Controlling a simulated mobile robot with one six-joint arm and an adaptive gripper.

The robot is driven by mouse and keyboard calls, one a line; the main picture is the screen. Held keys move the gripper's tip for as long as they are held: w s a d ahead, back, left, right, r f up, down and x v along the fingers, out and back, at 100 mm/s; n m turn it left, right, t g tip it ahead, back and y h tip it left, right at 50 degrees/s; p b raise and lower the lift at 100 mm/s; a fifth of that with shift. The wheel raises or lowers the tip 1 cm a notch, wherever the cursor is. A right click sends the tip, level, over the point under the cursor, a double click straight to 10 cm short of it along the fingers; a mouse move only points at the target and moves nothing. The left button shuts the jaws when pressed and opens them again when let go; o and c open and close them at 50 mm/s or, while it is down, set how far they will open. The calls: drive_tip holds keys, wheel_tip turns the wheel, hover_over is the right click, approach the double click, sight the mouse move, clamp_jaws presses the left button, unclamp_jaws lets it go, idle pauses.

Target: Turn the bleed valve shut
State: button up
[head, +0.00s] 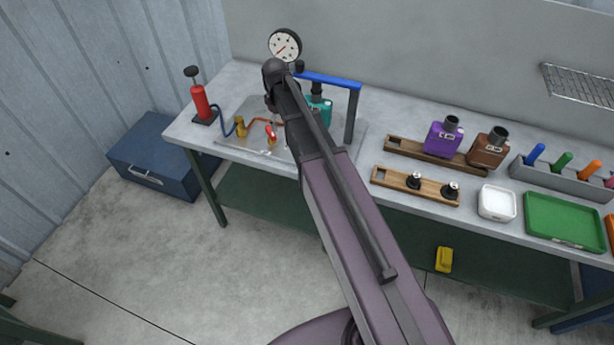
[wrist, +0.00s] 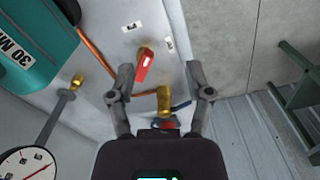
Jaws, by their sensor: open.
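The bleed valve has a red lever handle (wrist: 145,66) on a brass body, on the metal plate (wrist: 120,45). In the head view, the red handle (head: 269,131) shows just left of my arm. My gripper (wrist: 160,72) is open in the wrist view, with its fingers apart on either side of the valve area. The red handle lies between the fingertips, nearer the left finger, and nothing is gripped. Whether a finger touches the handle I cannot tell. My arm hides most of the gripper in the head view.
A brass fitting (wrist: 163,100) with a blue hose sits close to the valve, between the fingers. A pressure gauge (head: 285,46) and red pump (head: 201,102) stand nearby. A copper tube (wrist: 95,48) runs beside the valve.

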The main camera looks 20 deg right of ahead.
drive_tip(key=s+d+f+m+b, duration=0.1)
drive_tip(key=s+f+m+b, duration=0.1)
drive_tip(key=s, duration=0.8)
drive_tip(key=s+d+f+m+b, duration=0.2)
drive_tip(key=s+m, duration=0.3)
drive_tip(key=s, duration=0.4)
drive_tip(key=shift+s+d+f, duration=0.15)
drive_tip(key=shift+s+d, duration=0.05)
drive_tip(key=shift+s, duration=0.2)
drive_tip(key=shift+w, duration=0.1)
wheel_tip(320, 180, up, 6)
drive_tip(key=n+p, duration=0.2)
drive_tip(key=p, duration=0.4)
hover_over(271, 133)
drive_tip(key=w, duration=0.1)
drive_tip(key=shift+w, duration=0.1)
drive_tip(key=shift+f, duration=0.1)
wheel_tip(271, 133, down, 13)
drive_tip(key=b, duration=1.3)
drive_tip(key=shift+f+b, duration=0.2)
drive_tip(key=shift+b, duration=0.1)
clamp_jaws()
